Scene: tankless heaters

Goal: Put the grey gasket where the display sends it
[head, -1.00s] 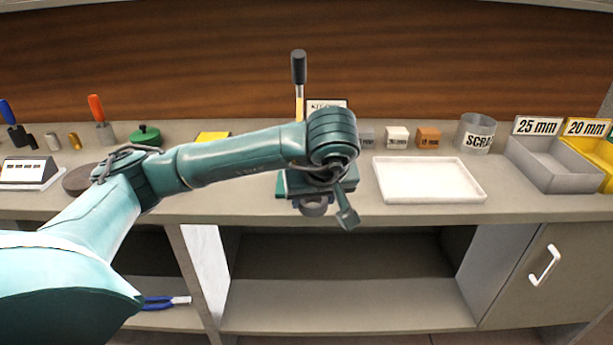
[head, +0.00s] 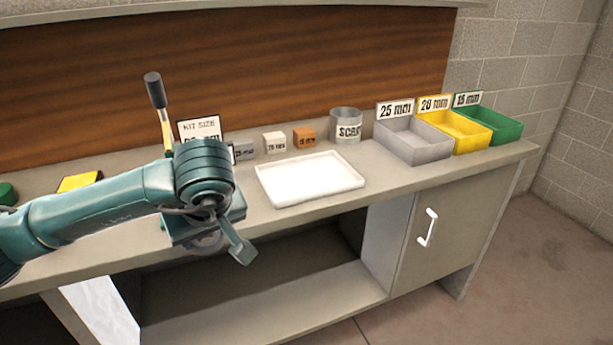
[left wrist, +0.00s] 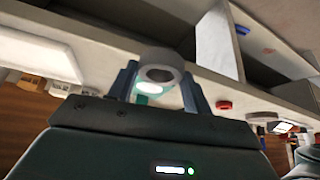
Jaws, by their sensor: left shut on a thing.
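My left gripper (head: 205,236) is in front of the bench's front edge, below the bulky wrist of my left arm. In the left wrist view its two fingers (left wrist: 160,82) are shut on a grey ring, the grey gasket (left wrist: 160,58). Only part of the gasket (head: 207,246) shows in the head view. A white card (head: 200,126) reading "KIT SIZE" stands behind my wrist; its lower number line is partly covered and I cannot read it surely. At the right stand a grey 25 mm bin (head: 412,141), a yellow 20 mm bin (head: 456,133) and a green 15 mm bin (head: 492,126). My right gripper is out of view.
An empty white tray (head: 310,178) lies mid-bench. Behind it are a grey block (head: 244,152), a white block (head: 274,142), an orange block (head: 304,137) and a scrap can (head: 346,125). A black-handled lever (head: 155,90) rises near my wrist. Open shelving is below.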

